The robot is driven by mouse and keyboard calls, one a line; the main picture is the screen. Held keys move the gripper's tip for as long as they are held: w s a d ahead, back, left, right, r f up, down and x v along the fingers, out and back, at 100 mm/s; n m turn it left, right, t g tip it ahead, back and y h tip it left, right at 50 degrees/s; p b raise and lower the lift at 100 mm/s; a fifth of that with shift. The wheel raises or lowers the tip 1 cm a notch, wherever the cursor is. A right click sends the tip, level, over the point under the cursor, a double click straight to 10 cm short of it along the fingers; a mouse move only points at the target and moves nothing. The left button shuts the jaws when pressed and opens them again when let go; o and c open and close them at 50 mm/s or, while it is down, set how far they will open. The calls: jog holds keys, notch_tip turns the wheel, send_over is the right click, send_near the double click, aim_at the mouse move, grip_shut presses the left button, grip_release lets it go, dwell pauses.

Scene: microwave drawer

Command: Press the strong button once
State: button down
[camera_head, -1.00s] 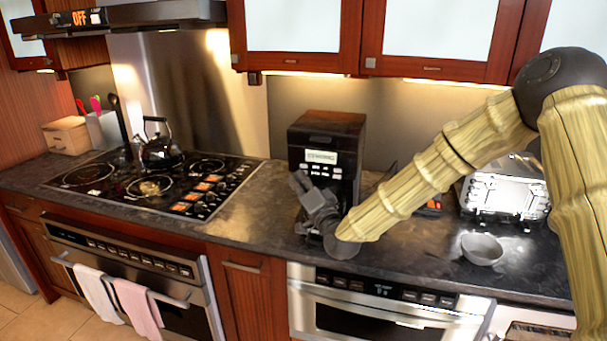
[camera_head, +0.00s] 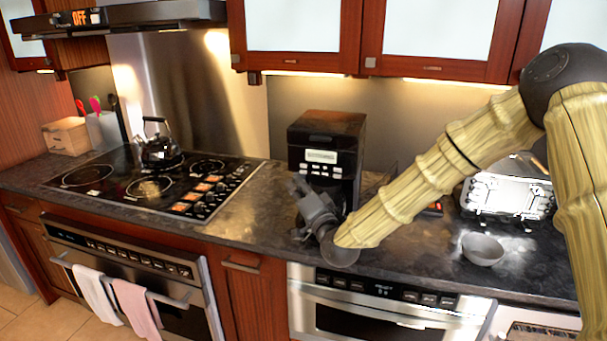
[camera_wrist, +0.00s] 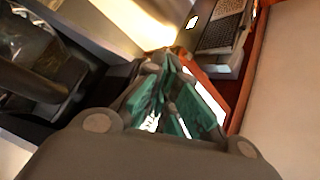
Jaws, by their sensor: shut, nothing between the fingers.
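The black coffee machine (camera_head: 335,135) stands on the counter, with a lit display and rows of small pale buttons (camera_head: 320,171) on its front. The strong button cannot be picked out, as the labels are too small to read. My gripper (camera_head: 296,184) is shut and empty, to the left of and below the button panel, in front of the machine's lower left part. It seems apart from the buttons. My gripper and arm hide part of the machine's lower front. The wrist view shows the green-padded fingers of my gripper (camera_wrist: 170,95) close together; no button is clearly seen there.
The dark counter (camera_head: 245,205) runs along the wall. A cooktop (camera_head: 150,187) with a kettle (camera_head: 158,150) is at the left. A grey bowl (camera_head: 483,250) and a shiny toaster (camera_head: 507,193) are at the right. The microwave drawer (camera_head: 380,300) is below the counter.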

jog(key=shift+s+a+b, duration=0.15)
jog(key=shift+s+a, duration=0.15)
jog(key=shift+s, duration=0.65)
jog(key=shift+s+a+b, duration=0.15)
jog(key=shift+s+a, duration=0.15)
jog(key=shift+s, duration=0.65)
jog(key=s+d+f+n+g+h, duration=0.1)
jog(key=s+d+f+g, duration=0.3)
jog(key=f, duration=0.8)
jog(key=s+d+f+n+g+h, duration=0.1)
jog(key=s+f+g+h, duration=0.1)
jog(key=s+f, duration=0.7)
jog(key=s+d+f+n+g+h, duration=0.1)
jog(key=s+d+f+g, duration=0.15)
jog(key=f, duration=1.15)
jog(key=s+d+f+n+g+h, duration=0.1)
jog(key=s+d+f+g, duration=0.2)
jog(key=s, duration=0.8)
jog(key=s+d+f+n+g+h, duration=0.1)
jog(key=s+d+f+g+h, duration=0.1)
jog(key=s+d+f, duration=0.5)
jog(key=s+d+f+n+g+h, duration=0.1)
jog(key=s+d+f+g, duration=0.4)
jog(key=s, duration=1.1)
jog(key=shift+d+f+h, duration=0.5)
jog(key=shift+d, duration=0.1)
